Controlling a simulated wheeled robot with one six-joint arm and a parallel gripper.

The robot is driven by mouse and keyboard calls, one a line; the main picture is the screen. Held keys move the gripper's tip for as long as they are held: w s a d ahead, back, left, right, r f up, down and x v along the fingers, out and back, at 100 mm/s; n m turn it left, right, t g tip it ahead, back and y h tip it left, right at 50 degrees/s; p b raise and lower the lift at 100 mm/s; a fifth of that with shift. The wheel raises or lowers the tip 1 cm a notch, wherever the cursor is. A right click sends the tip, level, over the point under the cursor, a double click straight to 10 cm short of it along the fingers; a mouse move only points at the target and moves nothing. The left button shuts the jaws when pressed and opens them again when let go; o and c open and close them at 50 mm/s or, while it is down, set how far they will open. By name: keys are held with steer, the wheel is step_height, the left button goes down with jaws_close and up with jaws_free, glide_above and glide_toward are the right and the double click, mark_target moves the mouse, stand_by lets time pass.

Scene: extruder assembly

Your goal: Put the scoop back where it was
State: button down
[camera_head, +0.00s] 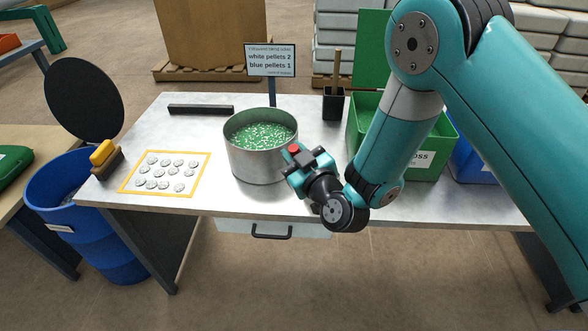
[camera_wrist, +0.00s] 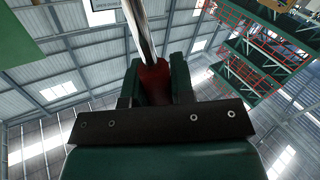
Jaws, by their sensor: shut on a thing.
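My gripper (camera_head: 305,163) is beside the right side of the metal pot, near the table's front edge. It is shut on the scoop, whose red handle end (camera_head: 294,149) shows between the jaws in the head view. In the wrist view the red handle (camera_wrist: 154,82) sits between the fingers, and a shiny metal shaft (camera_wrist: 141,30) runs up out of the picture. The scoop's bowl is not visible in either view. The wrist view looks up at the roof.
The metal pot (camera_head: 256,166) holds green and white pellets. A pellet sign (camera_head: 271,60), black holder (camera_head: 334,106), green bin (camera_head: 408,160), black bar (camera_head: 201,110), yellow-framed sheet (camera_head: 130,186) and brush (camera_head: 105,157) are around it. A blue barrel (camera_head: 85,225) stands left. Free tabletop lies between sheet and pot.

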steer(key=shift+f, duration=1.1)
steer(key=shift+f+b, duration=0.15)
steer(key=shift+b, duration=0.15)
steer(key=c, duration=1)
jaws_free()
